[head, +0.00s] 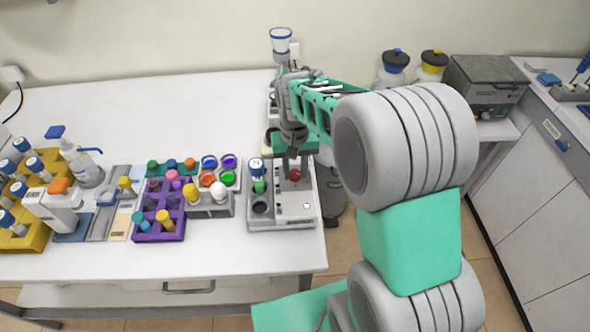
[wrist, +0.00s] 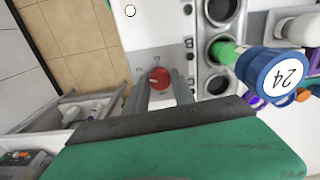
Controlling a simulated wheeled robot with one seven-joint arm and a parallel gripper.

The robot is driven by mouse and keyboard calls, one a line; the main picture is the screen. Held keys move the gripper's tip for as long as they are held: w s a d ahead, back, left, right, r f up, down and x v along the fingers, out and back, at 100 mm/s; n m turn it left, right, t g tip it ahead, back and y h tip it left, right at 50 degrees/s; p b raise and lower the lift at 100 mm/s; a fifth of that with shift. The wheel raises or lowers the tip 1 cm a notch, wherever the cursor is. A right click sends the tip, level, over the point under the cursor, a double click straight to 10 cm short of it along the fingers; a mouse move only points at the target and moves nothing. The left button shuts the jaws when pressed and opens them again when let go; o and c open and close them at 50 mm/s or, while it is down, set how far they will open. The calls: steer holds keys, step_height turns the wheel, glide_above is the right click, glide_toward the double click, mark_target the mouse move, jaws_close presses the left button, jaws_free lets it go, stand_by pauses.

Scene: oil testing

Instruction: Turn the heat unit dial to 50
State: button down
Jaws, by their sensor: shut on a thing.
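The heat unit (head: 284,212) is a light grey box near the table's front right edge. Its face also shows in the wrist view (wrist: 158,30). Its red dial (head: 295,174) is on the upper right part of the top and shows between my fingertips in the wrist view (wrist: 159,77). My gripper (head: 295,165) points down over the unit and is shut on the red dial. In the wrist view my gripper (wrist: 162,82) has one finger on each side of the dial. The dial's scale and setting are too small to read.
A blue-capped vial marked 24 (wrist: 282,70) stands in the unit's left side, close to my gripper. The table's back left is clear.

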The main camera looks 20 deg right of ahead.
mark_target(295, 173)
steer(key=shift+m, duration=1.1)
steer(key=shift+r, duration=0.1)
steer(key=c, duration=1.1)
jaws_free()
steer(key=shift+o, duration=0.2)
step_height(295, 173, up, 8)
steer(key=shift+f+b, duration=0.15)
steer(key=shift+b, duration=0.55)
